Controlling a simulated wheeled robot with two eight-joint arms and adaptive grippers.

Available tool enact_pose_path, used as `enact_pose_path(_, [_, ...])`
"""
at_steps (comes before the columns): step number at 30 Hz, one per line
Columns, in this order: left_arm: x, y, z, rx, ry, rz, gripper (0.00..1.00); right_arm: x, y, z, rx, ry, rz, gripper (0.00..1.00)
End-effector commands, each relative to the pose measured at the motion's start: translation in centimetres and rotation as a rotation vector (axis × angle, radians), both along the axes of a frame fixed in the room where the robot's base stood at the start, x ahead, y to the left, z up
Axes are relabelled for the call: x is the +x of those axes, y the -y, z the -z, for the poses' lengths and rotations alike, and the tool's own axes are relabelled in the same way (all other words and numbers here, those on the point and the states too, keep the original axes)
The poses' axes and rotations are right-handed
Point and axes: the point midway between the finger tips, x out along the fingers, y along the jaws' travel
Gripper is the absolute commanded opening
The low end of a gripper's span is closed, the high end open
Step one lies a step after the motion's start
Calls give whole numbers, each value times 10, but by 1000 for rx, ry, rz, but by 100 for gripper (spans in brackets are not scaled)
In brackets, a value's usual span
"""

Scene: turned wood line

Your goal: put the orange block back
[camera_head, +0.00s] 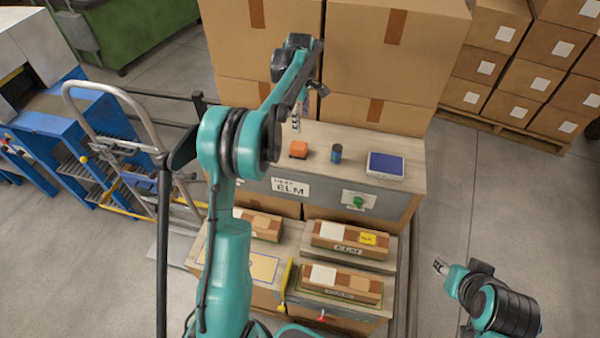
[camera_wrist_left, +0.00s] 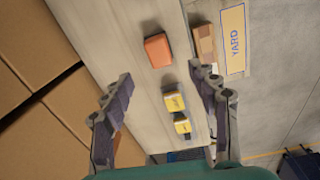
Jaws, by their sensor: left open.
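The orange block (camera_head: 298,149) lies on the light top of the bench (camera_head: 410,150), towards its left part in the head view. The wrist view shows the block (camera_wrist_left: 158,50) lying beyond my left fingertips, with bare bench around it. My left gripper (camera_head: 297,122) is above and behind the block in the head view.
A dark blue cylinder (camera_head: 336,153) and a blue-topped white device (camera_head: 386,165) stand right of the block. The wrist view shows two yellow blocks (camera_wrist_left: 174,102) (camera_wrist_left: 182,125) nearby. Large cartons (camera_head: 350,60) rise behind the bench.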

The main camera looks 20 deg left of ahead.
Motion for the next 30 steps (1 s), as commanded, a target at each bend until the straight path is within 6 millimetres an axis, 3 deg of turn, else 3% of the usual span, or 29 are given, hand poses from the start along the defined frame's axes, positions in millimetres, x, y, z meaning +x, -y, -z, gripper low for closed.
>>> enact_pose_path(6, [-52, 41, -54, 47, 101, 312, 60, 0, 0, 0, 0, 0, 0, 40])
enact_pose_path(15, [-145, 91, -90, 160, 239, 761, 60, 0, 0, 0, 0, 0, 0, 40])
enact_pose_path(23, [-233, 124, -82, 301, 341, 1138, 60, 0, 0, 0, 0, 0, 0, 40])
enact_pose_path(30, [-298, 144, -48, 449, 410, 1438, 60, 0, 0, 0, 0, 0, 0, 40])
